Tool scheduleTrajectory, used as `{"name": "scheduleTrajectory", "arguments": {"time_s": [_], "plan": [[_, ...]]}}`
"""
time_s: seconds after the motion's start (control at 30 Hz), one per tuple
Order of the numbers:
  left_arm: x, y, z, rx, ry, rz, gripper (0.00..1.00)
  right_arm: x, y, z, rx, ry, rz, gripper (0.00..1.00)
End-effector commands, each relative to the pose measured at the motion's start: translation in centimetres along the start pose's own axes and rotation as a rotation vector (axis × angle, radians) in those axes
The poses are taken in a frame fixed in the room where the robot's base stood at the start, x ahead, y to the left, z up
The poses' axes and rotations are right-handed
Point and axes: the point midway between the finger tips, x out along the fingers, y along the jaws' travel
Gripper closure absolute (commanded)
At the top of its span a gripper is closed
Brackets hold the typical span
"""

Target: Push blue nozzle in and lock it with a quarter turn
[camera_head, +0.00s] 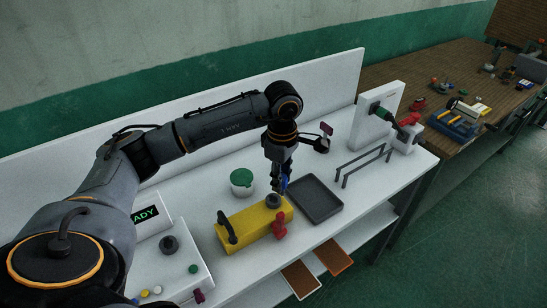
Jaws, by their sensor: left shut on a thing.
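My left gripper (279,184) points down over the right end of the yellow block (246,222). It is shut on the blue nozzle (284,184), of which only a small blue part shows at the fingers. A dark round socket (273,201) sits on top of the block, just below the nozzle. I cannot tell whether the nozzle touches the socket or is inside it. A black handle stands on the block's left end, and a red clamp-like part (279,226) is at its front. My right gripper is not in view.
A dark grey tray (338,207) lies right of the block. A green-lidded white tub (242,181) stands behind it. A control box with a READY-like display (146,215) is at left. Dark rails (362,165) and a white panel fixture (375,118) stand at the right.

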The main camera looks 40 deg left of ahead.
Motion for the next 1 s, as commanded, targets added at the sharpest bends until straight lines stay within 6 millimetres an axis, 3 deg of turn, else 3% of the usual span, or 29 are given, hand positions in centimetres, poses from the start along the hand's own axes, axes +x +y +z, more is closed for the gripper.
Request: {"name": "scheduleTrajectory", "arguments": {"time_s": [0.1, 0.23, 0.5, 1.0], "plan": [[-0.5, 1.3, -2.0, -0.220, 0.003, -0.005, 1.00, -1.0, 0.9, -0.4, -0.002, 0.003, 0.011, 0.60], [-0.4, 1.8, -2.9, -0.329, 0.005, -0.006, 1.00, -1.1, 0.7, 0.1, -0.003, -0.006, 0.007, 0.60], [0.8, 1.8, -3.0, -0.343, 0.006, -0.006, 1.00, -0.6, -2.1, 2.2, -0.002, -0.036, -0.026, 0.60], [5.5, 1.8, -3.0, -0.340, 0.005, -0.005, 1.00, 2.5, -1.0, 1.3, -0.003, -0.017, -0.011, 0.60]]}}
